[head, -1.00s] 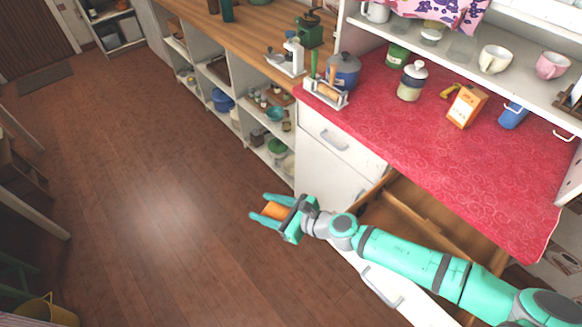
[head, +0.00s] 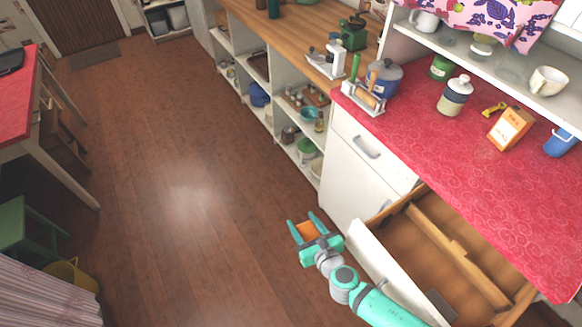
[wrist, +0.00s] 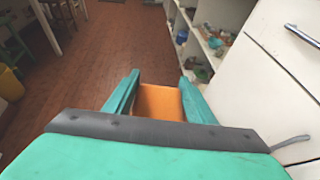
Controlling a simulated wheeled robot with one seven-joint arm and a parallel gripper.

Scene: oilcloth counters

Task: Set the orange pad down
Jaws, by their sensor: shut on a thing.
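The orange pad (head: 306,229) is held between the two teal fingers of my gripper (head: 304,226). In the wrist view the orange pad (wrist: 158,102) shows as a flat orange block between the fingers of my gripper (wrist: 160,92), which are shut on it. The gripper is out over the brown floor, in front of the white cabinet and left of the open drawer. The pad touches nothing but the gripper. Its far end is partly hidden by the fingers in the head view.
The drawer (head: 400,275) stands open, with a wooden divider and a dark item inside. The red counter (head: 465,160) holds a blue pot (head: 385,80), a jar (head: 455,95) and an orange-white box (head: 510,128). A red table (head: 20,110) stands at left. The middle floor (head: 190,200) is clear.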

